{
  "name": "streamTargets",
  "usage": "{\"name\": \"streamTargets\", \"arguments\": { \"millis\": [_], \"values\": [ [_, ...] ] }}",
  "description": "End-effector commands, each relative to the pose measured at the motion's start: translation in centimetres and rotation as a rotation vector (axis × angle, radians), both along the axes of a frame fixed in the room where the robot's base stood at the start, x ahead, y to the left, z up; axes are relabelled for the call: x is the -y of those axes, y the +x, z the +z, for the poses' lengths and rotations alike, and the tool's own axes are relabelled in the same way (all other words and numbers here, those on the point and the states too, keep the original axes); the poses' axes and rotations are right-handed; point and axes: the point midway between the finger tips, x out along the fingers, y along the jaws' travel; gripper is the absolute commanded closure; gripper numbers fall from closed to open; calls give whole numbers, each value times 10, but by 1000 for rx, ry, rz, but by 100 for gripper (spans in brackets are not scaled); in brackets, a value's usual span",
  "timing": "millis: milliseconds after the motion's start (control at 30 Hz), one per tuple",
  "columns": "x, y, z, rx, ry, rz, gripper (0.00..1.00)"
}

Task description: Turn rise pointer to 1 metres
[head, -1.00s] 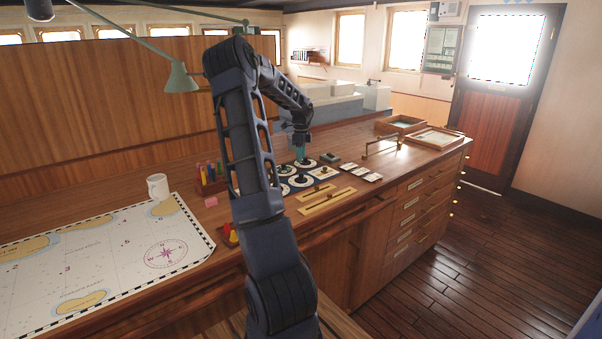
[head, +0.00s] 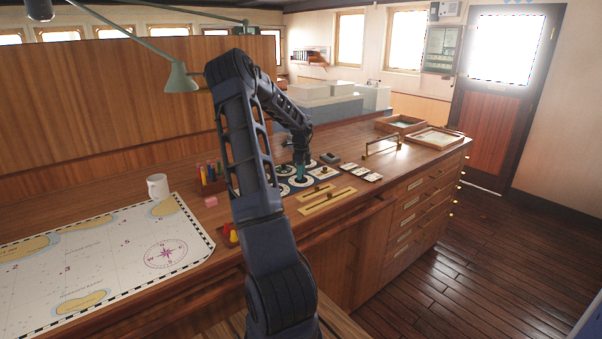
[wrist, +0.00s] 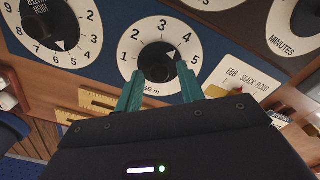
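In the wrist view, a round white dial (wrist: 149,35) carries the numbers 1 to 5 and a partly hidden label ending in "E m". Its black knob (wrist: 157,63) sits at the centre, and the dark pointer (wrist: 175,55) is aimed up and right, roughly between 4 and 5. My gripper (wrist: 160,72) has two teal fingers, spread on either side of the knob with gaps visible, and nothing is clamped. In the head view, my gripper (head: 301,168) points down over the dial panel and partly hides the dial (head: 294,183) under it.
Other dials surround it: a larger one (wrist: 88,35) at the left and a minutes dial (wrist: 299,28) at the right. Brass rulers (head: 327,201), a mug (head: 158,187) and a chart (head: 110,255) lie on the desk.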

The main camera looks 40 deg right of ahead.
Motion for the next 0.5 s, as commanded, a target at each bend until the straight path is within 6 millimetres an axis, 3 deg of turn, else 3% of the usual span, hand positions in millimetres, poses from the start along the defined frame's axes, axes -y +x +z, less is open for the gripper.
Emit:
{"name": "streamTargets", "arguments": {
  "millis": [33,167,200,500],
  "values": [
    [0,0,0,0,0,0,72],
    [0,0,0,0,0,0,98],
    [0,0,0,0,0,0,100],
    [0,0,1,1,0,35,100]
  ]
}}
